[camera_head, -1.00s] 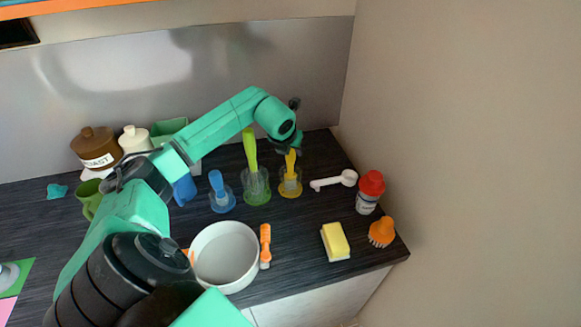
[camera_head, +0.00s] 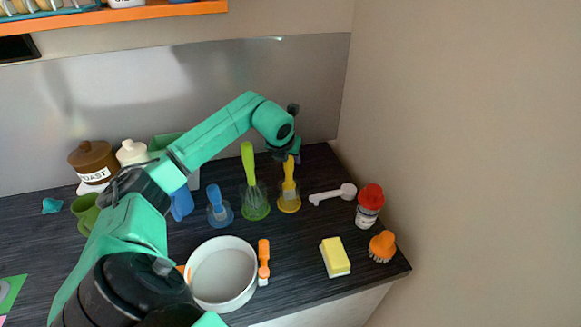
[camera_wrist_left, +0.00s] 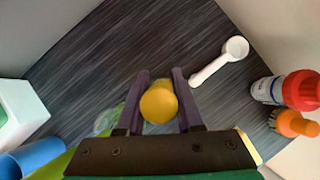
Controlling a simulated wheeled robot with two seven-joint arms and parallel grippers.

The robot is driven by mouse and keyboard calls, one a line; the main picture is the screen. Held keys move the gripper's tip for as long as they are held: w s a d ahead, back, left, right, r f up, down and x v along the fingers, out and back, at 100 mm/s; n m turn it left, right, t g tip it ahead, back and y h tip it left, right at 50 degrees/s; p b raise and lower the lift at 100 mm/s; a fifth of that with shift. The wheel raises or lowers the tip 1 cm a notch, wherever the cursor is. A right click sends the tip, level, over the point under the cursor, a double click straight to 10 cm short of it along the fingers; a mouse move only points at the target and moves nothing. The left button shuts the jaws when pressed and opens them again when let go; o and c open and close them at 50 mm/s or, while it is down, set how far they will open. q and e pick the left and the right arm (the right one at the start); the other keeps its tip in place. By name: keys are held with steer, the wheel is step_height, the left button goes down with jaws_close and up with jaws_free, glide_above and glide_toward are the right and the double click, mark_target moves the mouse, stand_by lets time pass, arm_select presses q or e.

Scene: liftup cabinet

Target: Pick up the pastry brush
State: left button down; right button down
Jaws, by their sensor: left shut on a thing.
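The yellow-handled utensil (camera_head: 289,172), which appears to be the pastry brush, stands upright at its round yellow-based holder (camera_head: 289,206) near the back of the counter. My left gripper (camera_head: 290,155) is above it at its handle top. In the left wrist view, the rounded yellow handle end (camera_wrist_left: 158,104) sits between the two dark fingers of my left gripper (camera_wrist_left: 160,82), which are shut on it. The utensil's lower end is hard to make out in the holder. My right gripper is not in view.
The green whisk (camera_head: 249,165) and blue-handled utensil (camera_head: 216,203) stand to the left. A white spoon-like tool (camera_head: 333,194), red-capped bottle (camera_head: 369,205), sponge (camera_head: 335,257), orange scrubber (camera_head: 382,247), orange-handled tool (camera_head: 263,259) and white bowl (camera_head: 222,273) surround open counter. A wall stands right.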

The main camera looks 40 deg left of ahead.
arm_select(q)
step_height(320, 180, up, 18)
steer(key=b, duration=0.1)
steer(key=shift+f, duration=0.1)
